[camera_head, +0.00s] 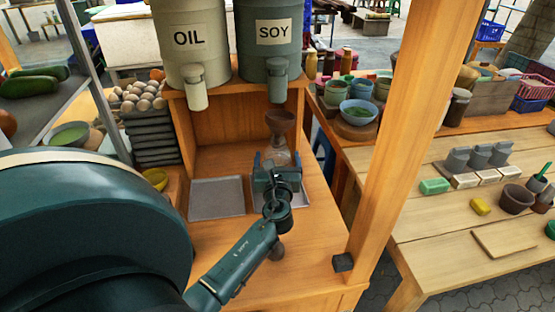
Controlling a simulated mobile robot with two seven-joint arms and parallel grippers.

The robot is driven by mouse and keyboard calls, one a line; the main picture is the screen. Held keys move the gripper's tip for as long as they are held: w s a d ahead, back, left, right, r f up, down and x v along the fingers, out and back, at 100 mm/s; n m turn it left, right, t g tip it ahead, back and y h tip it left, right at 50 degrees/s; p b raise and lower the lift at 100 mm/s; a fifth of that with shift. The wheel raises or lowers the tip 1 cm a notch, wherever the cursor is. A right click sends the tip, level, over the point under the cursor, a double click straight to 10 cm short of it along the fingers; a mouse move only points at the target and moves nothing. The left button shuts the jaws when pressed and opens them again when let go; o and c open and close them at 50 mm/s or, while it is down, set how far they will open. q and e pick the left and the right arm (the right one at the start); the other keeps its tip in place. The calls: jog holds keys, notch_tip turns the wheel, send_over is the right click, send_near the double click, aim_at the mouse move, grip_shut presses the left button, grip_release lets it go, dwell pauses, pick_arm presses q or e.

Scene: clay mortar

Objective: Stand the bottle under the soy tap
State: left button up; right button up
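The soy tap (278,80) hangs from the dark green container labelled SOY (273,33). Below it is a clear bottle (279,156), upright, with a brown funnel (281,122) in its mouth. A gap shows between the tap and the funnel. My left gripper (278,170) reaches in from the front with its jaws around the bottle and appears shut on it. The gripper hides the bottle's lower part, so I cannot tell whether its base touches the grey tray (297,201) there. My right gripper is not in view.
An OIL container (190,40) with its tap (194,88) stands left of the soy one. Another grey tray (216,198) lies below it, empty. A wooden post (395,130) rises at the right. Stacked egg trays (152,135) stand at the left.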

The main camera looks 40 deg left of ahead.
pick_arm(q)
jog(key=shift+r, duration=0.2)
jog(key=v, duration=1.2)
jog(key=shift+b, duration=0.35)
